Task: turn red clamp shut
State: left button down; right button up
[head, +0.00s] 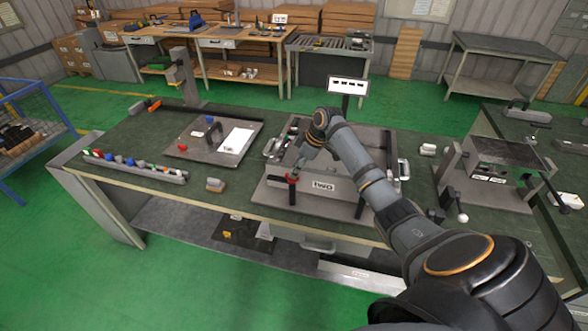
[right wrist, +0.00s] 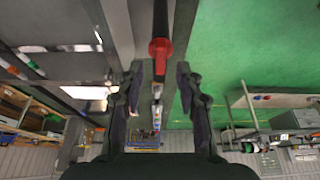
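The red clamp (head: 292,178) sits at the front left corner of a grey fixture marked "TWO" (head: 323,186) on the green-topped workbench. In the right wrist view its red part (right wrist: 160,48) has a black bar running from it to the top edge. My right gripper (head: 302,160) comes down over the fixture, close to the clamp. In the right wrist view my right gripper (right wrist: 160,68) is open, with the red part between its fingertips and a gap visible on each side. My left gripper is not in view.
Left on the bench are a grey plate (head: 190,150) with a black handle, a rail of coloured pieces (head: 135,168) and a small block (head: 215,185). A grey stand (head: 490,165) is at the right. Bare bench lies between the rail and plate.

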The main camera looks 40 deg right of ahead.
jog(key=shift+x, duration=1.45)
grip_shut()
